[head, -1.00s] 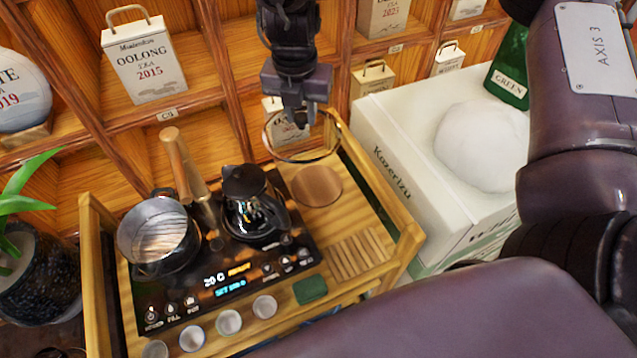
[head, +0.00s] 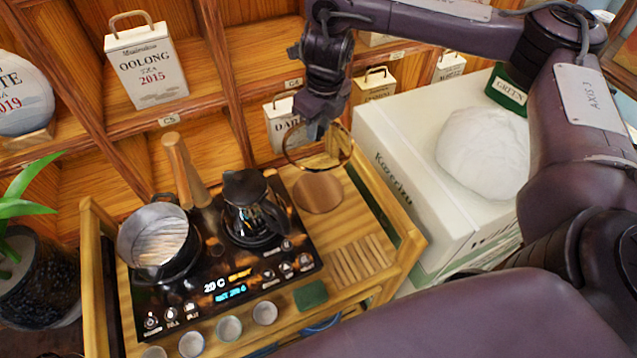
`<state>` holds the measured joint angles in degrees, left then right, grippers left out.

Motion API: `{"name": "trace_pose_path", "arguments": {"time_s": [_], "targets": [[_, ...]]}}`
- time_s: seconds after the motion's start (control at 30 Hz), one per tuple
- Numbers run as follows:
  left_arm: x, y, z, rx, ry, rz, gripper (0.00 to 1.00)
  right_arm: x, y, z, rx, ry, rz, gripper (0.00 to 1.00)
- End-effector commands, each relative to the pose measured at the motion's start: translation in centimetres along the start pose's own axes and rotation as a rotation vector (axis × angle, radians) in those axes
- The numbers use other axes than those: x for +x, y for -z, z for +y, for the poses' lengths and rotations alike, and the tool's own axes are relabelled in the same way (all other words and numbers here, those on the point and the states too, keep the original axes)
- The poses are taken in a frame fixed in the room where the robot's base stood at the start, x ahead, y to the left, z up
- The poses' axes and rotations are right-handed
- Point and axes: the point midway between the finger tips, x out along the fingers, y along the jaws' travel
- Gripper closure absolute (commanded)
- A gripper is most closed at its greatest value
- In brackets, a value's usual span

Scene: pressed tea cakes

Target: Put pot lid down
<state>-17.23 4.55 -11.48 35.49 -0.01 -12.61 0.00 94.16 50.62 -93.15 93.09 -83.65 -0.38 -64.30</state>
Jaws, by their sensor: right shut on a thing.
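My right gripper (head: 314,132) reaches in from the upper right and is shut on the glass pot lid (head: 334,156). The lid is a clear disc with a thin brown rim. It hangs above the back of the wooden tea cart, over or just behind a round wooden pad (head: 320,194). The grip point on the lid is partly hidden by the fingers. The steel pot (head: 150,246) stands uncovered on the left of the black cooker (head: 215,302). My left gripper is not in view.
A dark kettle (head: 247,205) stands on the cooker, left of the pad. The cart's side rail (head: 385,212) and a white box (head: 455,215) lie to the right. Tea tins (head: 281,125) stand on shelves behind. Several small cups (head: 229,328) line the front.

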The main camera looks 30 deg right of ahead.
Motion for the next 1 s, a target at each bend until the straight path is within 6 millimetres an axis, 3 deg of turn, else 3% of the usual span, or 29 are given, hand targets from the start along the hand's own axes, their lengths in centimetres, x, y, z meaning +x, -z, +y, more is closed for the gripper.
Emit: {"name": "trace_pose_path", "arguments": {"time_s": [0.03, 0.1, 0.43, 1.0], "targets": [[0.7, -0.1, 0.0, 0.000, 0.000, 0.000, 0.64, 1.8, 0.4, 0.1, 0.003, -0.004, 0.007, 1.00], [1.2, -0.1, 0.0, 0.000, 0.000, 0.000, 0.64, 3.6, 0.6, 0.1, 0.003, -0.004, 0.008, 1.00], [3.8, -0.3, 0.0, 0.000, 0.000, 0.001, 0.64, 11.6, 1.6, 0.1, 0.004, -0.004, 0.005, 1.00], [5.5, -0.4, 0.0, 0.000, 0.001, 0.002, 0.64, 17.7, 2.2, 0.0, 0.003, 0.000, 0.001, 1.00]]}}
